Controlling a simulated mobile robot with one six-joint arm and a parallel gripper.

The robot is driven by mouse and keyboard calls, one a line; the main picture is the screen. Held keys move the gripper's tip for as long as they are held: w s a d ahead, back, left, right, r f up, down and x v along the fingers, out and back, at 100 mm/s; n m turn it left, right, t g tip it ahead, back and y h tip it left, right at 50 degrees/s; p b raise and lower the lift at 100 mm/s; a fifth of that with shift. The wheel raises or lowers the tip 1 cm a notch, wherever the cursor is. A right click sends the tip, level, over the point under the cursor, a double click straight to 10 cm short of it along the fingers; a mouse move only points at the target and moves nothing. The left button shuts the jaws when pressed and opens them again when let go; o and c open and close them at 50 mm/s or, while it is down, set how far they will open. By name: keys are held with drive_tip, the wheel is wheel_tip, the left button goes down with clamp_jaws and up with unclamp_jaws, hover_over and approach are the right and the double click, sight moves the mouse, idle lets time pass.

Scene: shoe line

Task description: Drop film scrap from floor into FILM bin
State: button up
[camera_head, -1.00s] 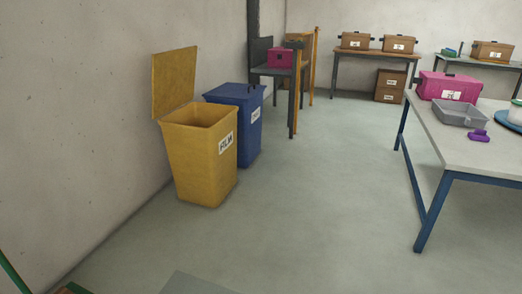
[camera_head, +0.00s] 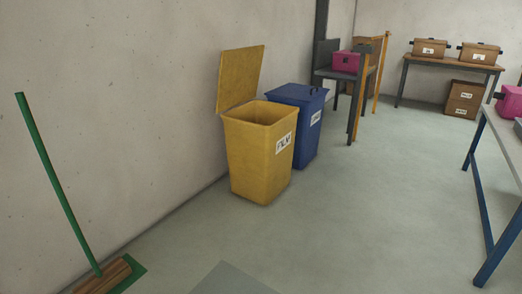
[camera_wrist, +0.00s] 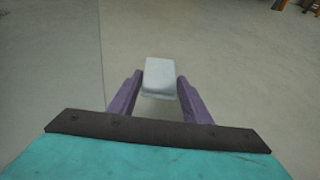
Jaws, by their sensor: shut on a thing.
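The yellow bin (camera_head: 258,160) marked FILM stands on the floor near the wall in the head view, its lid (camera_head: 240,80) raised and its mouth open. My gripper (camera_wrist: 159,92) shows in the wrist view, its purple fingers shut on a pale, whitish piece (camera_wrist: 159,74), which appears to be the film scrap. Bare floor shows below and beyond it. My gripper is not visible in the head view, so its distance from the bin cannot be told.
A blue lidded bin (camera_head: 308,122) stands just behind the yellow one. A green-handled broom (camera_head: 60,190) leans at the left wall. A table with blue legs (camera_head: 478,195) stands at the right. Open floor (camera_head: 370,220) lies between the bins and the table.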

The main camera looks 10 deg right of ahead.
drive_tip(key=shift+r, duration=0.1)
drive_tip(key=shift+r, duration=0.15)
wheel_tip(320, 180, up, 30)
drive_tip(key=p, duration=3)
drive_tip(key=shift+w, duration=0.15)
